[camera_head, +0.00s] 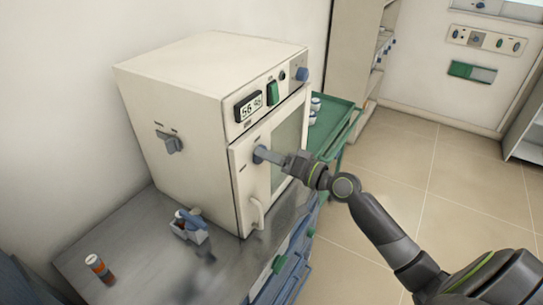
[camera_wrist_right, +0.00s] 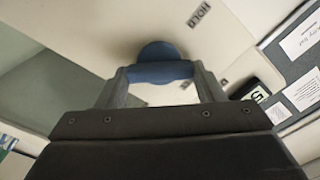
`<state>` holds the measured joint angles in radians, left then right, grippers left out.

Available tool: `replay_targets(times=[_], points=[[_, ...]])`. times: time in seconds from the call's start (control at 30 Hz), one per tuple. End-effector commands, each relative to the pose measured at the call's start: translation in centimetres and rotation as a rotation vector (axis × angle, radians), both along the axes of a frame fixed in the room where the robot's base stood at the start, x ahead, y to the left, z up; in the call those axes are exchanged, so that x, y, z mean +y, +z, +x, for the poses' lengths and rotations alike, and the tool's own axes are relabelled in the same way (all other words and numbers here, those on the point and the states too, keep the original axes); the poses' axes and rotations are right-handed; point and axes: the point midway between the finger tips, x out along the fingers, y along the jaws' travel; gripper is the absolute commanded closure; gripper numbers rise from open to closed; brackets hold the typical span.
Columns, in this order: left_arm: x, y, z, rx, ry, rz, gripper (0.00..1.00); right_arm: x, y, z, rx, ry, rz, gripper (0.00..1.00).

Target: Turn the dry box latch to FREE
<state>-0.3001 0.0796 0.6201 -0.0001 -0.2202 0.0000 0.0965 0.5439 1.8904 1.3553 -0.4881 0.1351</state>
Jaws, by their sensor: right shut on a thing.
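The dry box (camera_head: 180,85) is a cream cabinet on a grey bench, with its door shut and a lit display on the front. The blue door latch (camera_head: 259,154) is at the door's upper left. My right gripper (camera_head: 268,156) reaches it from the right and is shut on it. In the right wrist view, the latch's blue bar (camera_wrist_right: 160,71) lies between the two fingers, with its round hub beyond. An upside-down label, apparently HOLD (camera_wrist_right: 200,15), is near the hub; another label is partly hidden by a finger. My left gripper is not in view.
The door handle (camera_head: 257,214) is below the latch. A grey knob (camera_head: 170,142) is on the box's side. A green cart (camera_head: 338,118) is behind; floor at right is clear.

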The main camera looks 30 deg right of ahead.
Motion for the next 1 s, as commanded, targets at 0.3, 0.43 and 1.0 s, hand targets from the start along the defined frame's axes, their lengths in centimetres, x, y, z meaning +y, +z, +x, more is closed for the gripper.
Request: replay_targets(times=[0.3, 0.43, 1.0], points=[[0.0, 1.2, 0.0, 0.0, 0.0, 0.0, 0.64, -0.1, 0.0, 0.0, 0.155, -0.001, 0.26, 0.61], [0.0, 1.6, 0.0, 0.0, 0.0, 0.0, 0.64, -0.1, 0.0, 0.0, 0.213, -0.001, 0.36, 0.61], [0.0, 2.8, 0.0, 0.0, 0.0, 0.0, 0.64, -0.1, -0.3, 0.0, 0.365, -0.002, 0.621, 0.61]])
